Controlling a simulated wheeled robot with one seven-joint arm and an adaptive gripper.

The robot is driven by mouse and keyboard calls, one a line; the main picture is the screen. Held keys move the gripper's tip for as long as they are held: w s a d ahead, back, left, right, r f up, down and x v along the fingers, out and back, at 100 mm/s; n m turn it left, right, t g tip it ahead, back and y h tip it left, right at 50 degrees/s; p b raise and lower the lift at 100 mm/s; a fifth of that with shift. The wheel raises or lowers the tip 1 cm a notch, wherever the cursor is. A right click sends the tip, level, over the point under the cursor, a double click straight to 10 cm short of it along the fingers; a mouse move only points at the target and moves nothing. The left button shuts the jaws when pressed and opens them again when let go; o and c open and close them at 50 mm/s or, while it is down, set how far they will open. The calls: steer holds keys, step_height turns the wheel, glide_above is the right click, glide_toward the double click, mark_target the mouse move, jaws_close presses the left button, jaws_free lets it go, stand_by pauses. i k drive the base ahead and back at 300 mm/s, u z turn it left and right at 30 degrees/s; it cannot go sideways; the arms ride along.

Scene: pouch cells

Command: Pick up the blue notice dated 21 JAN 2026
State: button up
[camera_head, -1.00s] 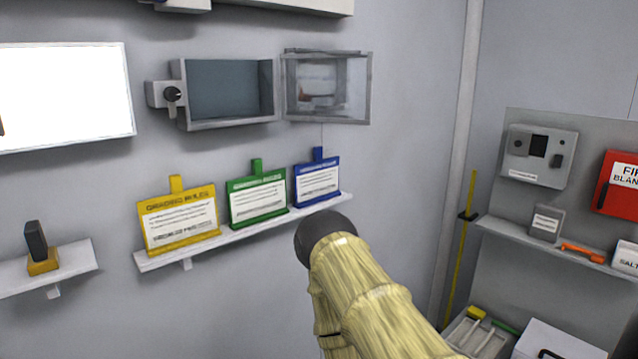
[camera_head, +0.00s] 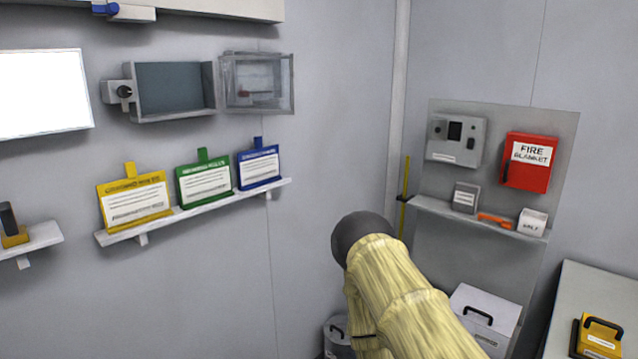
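The blue notice (camera_head: 259,168) stands at the right end of a white wall shelf (camera_head: 200,213), with a blue tab on top. Its printed text is too small to read, so I cannot tell its date. A green notice (camera_head: 204,184) and a yellow notice (camera_head: 135,202) stand to its left on the same shelf. My arm, in a pale yellow cover with a dark rounded end, is at the lower right of the notices, apart from them. My gripper's fingers do not show.
An open wall box (camera_head: 176,90) with a clear door (camera_head: 257,83) is above the notices. At right, a grey panel (camera_head: 440,262) bears a red fire blanket box (camera_head: 529,162) and a small shelf. A white lidded box (camera_head: 492,303) and a bench (camera_head: 575,285) stand below.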

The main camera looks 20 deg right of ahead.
mark_target(257, 166)
steer(key=z, duration=0.2)
steer(key=k, duration=0.6)
steer(key=z, duration=1.25)
steer(key=i, duration=1.15)
steer(key=u, duration=0.45)
steer(key=i, duration=0.75)
steer(key=u, duration=0.8)
